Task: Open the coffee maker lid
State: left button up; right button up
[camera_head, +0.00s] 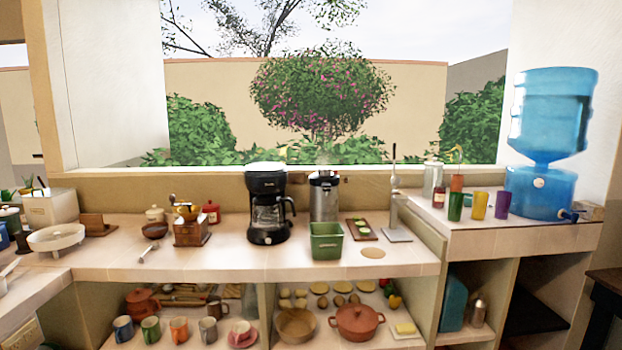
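A black coffee maker (266,205) stands upright on the tiled counter near the middle of the camera_head view. Its glass carafe (267,219) sits in its lower part, with the handle to the right. The lid (266,168) on top looks bright in the light, and it appears to be down. Neither of my grippers is in view, and nothing touches the coffee maker.
The counter (200,261) is clear in front of the coffee maker. A silver canister (323,197) and a green bin (326,243) stand close on its right. A wooden grinder (190,230) stands to its left. Pots and mugs fill the shelves below.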

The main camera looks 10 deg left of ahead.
aim_at(262, 168)
jog(key=z, duration=0.35)
jog(key=i, duration=0.9)
jog(key=u, duration=0.1)
